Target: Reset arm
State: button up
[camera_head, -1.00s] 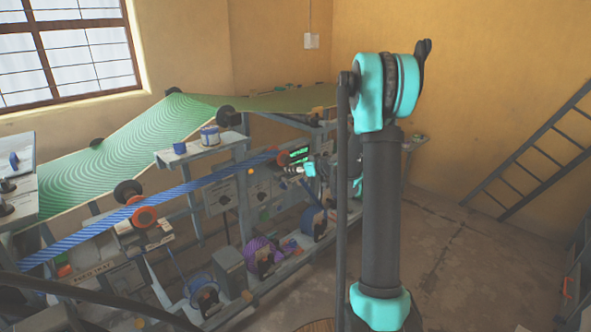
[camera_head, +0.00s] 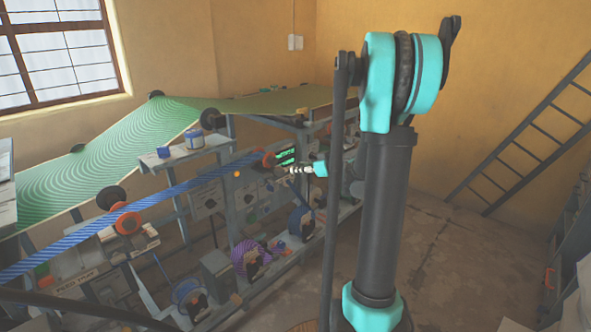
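My arm stands upright right of centre, a dark column with a large teal joint at its top. Past it, at mid-height, a teal link points left and ends in my gripper (camera_head: 289,169). The gripper is small, silvery and dark, in front of the machine near a green-lit display (camera_head: 286,156). It is too small to tell whether its fingers are open or shut, and nothing clearly held shows. The rest of the forearm is partly hidden behind my upright arm and a dark rod.
A long machine fills the left and centre, with a green patterned sheet (camera_head: 110,160), a blue striped band (camera_head: 165,199) and a purple roll (camera_head: 243,257). A cup (camera_head: 193,139) stands on its shelf. A ladder (camera_head: 520,140) leans at right. The floor (camera_head: 450,260) between is open.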

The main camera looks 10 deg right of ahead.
dwell(0.3)
jog(key=s+a+f+m+g+h, duration=0.1)
jog(key=s+a+f+g, duration=0.25)
jog(key=s, duration=0.55)
jog(key=s+d+f+m+g+h, duration=0.1)
jog(key=s+f+m+h, duration=0.2)
jog(key=s, duration=1)
jog(key=s+d+f+m+g+h, duration=0.1)
jog(key=s+f, duration=0.5)
jog(key=s, duration=0.6)
jog(key=m+g+h, duration=0.1)
jog(key=m+h, duration=0.1)
jog(key=h, duration=0.1)
jog(key=shift+s+d+f, duration=0.25)
jog(key=shift+s+f, duration=0.1)
